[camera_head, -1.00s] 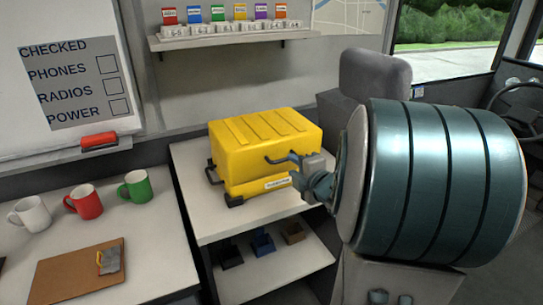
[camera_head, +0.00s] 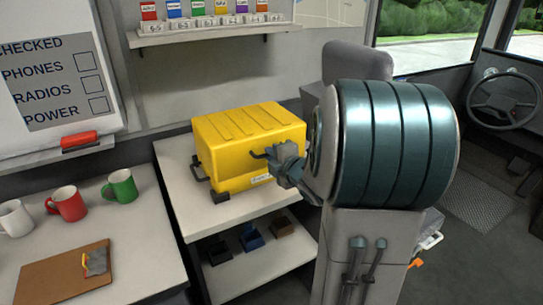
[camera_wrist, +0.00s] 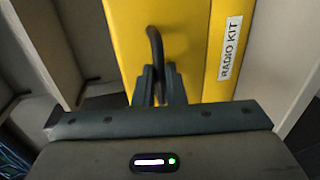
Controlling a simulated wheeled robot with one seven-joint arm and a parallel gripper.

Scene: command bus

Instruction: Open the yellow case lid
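The yellow case (camera_head: 245,140) stands on the white shelf unit with its ribbed lid (camera_head: 245,122) down. Its front has a dark lid handle (camera_head: 258,155), black latches low down and a white "RADIO KIT" label (camera_wrist: 231,48). My gripper (camera_head: 278,158) is at the case's front. In the wrist view, the handle (camera_wrist: 154,45) runs down between the two fingers of my gripper (camera_wrist: 159,75), which look closed on it. The exact contact at the fingertips is partly hidden. My arm covers the area right of the case in the head view.
The white shelf unit (camera_head: 205,222) has small dark, blue and brown holders below. White, red and green mugs (camera_head: 120,187) and a clipboard (camera_head: 62,272) lie on the left table. A wall shelf (camera_head: 205,34) is above and behind the case. A grey seat is behind my arm.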

